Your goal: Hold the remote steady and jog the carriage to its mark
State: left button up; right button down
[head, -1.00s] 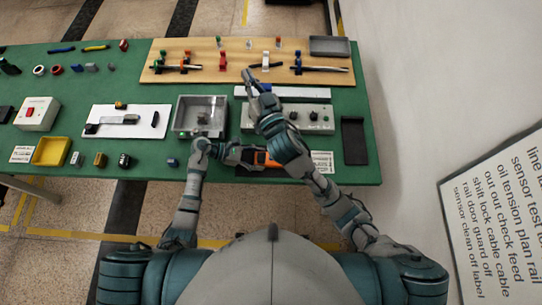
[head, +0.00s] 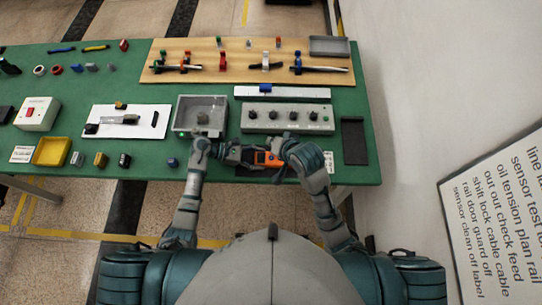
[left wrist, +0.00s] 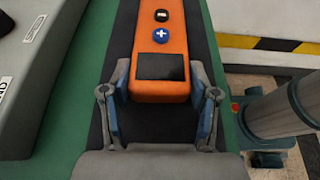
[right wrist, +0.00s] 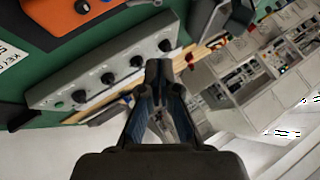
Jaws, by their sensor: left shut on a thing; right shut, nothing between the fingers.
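The orange remote (head: 268,158) lies near the front edge of the green table. In the left wrist view the remote (left wrist: 160,22) shows a dark screen, a blue plus button and a dark button. My left gripper (head: 250,156) is shut on the remote's near end, a finger on each side. My right gripper (head: 284,150) is just right of the remote in the head view; its fingertips (right wrist: 160,72) are together and empty in the right wrist view. The blue carriage (head: 265,88) sits left of centre on the white rail (head: 305,93). I cannot make out its mark.
A grey panel with several dark knobs (head: 288,118) stands between the remote and the rail. A grey open box (head: 176,118) is to its left and a dark tray (head: 354,142) to its right. A wooden board (head: 190,50) with clamps and cables lies behind.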

aim_at(273, 159)
jog(key=shift+f, duration=0.1)
jog(key=shift+f, duration=4.25)
jog(key=shift+f, duration=0.15)
jog(key=shift+f, duration=0.25)
jog(key=shift+f, duration=0.4)
jog(key=shift+r, duration=3.35)
